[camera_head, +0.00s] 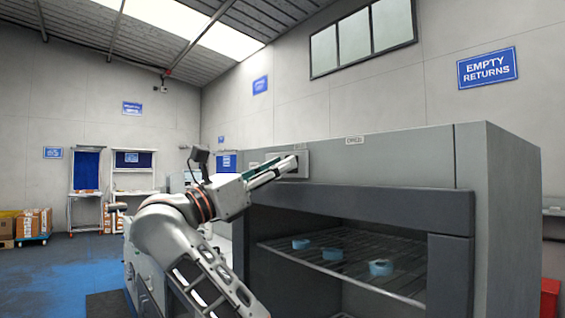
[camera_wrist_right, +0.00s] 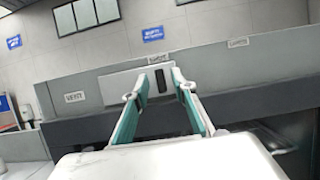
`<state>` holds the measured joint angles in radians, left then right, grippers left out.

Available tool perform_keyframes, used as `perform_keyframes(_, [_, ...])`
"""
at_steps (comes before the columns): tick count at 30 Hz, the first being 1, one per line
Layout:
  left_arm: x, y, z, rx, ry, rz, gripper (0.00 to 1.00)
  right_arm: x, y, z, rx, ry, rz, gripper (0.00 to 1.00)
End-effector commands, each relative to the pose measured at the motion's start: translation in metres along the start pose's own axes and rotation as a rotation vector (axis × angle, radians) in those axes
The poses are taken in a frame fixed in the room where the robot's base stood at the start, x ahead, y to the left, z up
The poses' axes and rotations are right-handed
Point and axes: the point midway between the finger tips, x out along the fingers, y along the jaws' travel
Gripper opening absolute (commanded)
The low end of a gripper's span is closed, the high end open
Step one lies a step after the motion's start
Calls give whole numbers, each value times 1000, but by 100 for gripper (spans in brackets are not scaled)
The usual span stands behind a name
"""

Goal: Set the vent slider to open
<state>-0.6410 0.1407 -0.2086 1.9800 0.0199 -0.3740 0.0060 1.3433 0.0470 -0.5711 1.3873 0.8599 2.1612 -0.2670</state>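The vent slider's light plate (camera_wrist_right: 117,86) is on the upper front of the grey cabinet, and also shows in the head view (camera_head: 304,163). A small dark upright piece (camera_wrist_right: 161,81), which looks like the slider's knob or slot, is on the plate. My right gripper (camera_wrist_right: 160,83) points at the plate with its green-sided fingers apart, one on each side of the dark piece. Whether they touch it I cannot tell. In the head view the right gripper (camera_head: 284,168) reaches the plate from the left. My left gripper is not in view.
The grey cabinet (camera_head: 400,160) has an open front with a wire shelf (camera_head: 345,262) holding blue rings (camera_head: 380,267). Small labels (camera_wrist_right: 239,43) sit along its top edge; their words are hard to read. Workbenches and boxes (camera_head: 35,222) stand far left, beyond open floor.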

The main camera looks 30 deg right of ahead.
Motion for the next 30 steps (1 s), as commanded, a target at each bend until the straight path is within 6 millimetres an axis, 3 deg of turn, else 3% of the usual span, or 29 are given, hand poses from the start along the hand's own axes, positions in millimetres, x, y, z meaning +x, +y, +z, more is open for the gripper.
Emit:
perform_keyframes(6, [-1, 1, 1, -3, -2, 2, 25, 15, 0, 1, 1, -1, 0, 26])
perform_keyframes(14, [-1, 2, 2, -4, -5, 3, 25, 16, 0, 0, 0, 0, 1, 26])
perform_keyframes(17, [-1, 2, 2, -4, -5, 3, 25, 16, 0, 0, 0, 0, 1, 0])
perform_keyframes(30, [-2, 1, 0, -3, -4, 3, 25, 15, -11, -1, 1, 2, 3, 0])
